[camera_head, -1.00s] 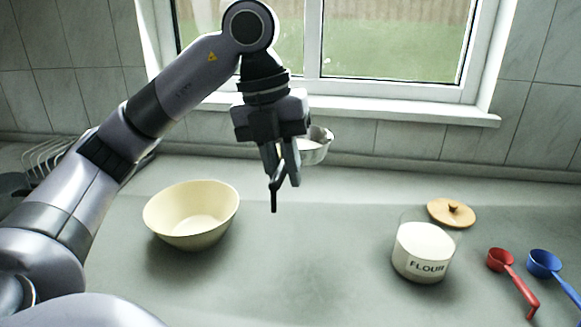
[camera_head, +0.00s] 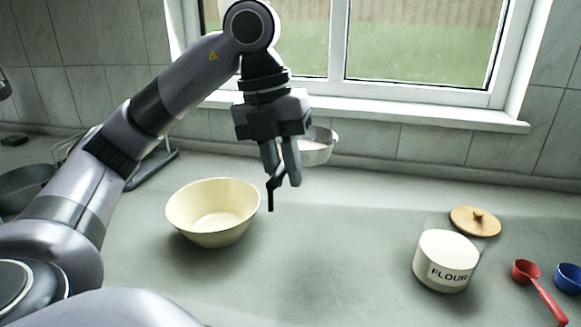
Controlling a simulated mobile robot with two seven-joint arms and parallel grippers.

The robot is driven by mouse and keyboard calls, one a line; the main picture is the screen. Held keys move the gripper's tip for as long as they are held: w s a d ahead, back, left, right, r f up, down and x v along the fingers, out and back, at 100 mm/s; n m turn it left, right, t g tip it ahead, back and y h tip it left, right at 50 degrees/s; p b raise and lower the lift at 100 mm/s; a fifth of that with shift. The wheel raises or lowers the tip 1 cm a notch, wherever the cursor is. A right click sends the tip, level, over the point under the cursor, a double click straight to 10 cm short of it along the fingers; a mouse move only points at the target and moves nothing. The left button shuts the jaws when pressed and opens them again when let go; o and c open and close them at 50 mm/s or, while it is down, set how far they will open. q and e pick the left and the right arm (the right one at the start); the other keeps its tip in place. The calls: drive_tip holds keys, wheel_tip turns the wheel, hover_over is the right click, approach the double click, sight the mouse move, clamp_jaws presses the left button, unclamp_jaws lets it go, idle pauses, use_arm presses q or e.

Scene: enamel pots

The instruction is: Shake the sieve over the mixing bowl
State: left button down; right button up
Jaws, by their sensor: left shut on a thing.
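The cream mixing bowl (camera_head: 213,205) stands upright on the grey worktop, left of the middle. My left gripper (camera_head: 282,178) points down, to the right of the bowl and above the worktop. It is shut on the dark handle of the sieve, whose end sticks out below the fingers. The metal sieve (camera_head: 320,154) shows partly behind the fingers, to the right of the bowl and not over it. Something white shows inside the sieve. My right gripper is not in view.
A red scoop (camera_head: 536,288) and a blue scoop (camera_head: 570,278) lie at the right edge. The worktop between bowl and jar is clear.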

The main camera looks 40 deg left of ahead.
use_arm(q)
drive_tip(key=s+a+b, duration=0.3)
drive_tip(key=s+a, duration=0.9)
drive_tip(key=a, duration=0.2)
drive_tip(key=shift+a, duration=0.15)
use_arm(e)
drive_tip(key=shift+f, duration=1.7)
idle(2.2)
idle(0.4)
use_arm(q)
drive_tip(key=w+d+f+n+y+b, duration=0.1)
drive_tip(key=w+d+f+n+b, duration=0.3)
drive_tip(key=f, duration=0.4)
drive_tip(key=n+b, duration=0.1)
drive_tip(key=b, duration=0.1)
drive_tip(key=shift+f+n+t+b, duration=0.3)
drive_tip(key=shift+t, duration=0.1)
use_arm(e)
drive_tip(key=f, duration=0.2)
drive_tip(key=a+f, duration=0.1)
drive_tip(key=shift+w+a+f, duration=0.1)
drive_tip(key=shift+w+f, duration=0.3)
use_arm(q)
drive_tip(key=shift+d, duration=0.15)
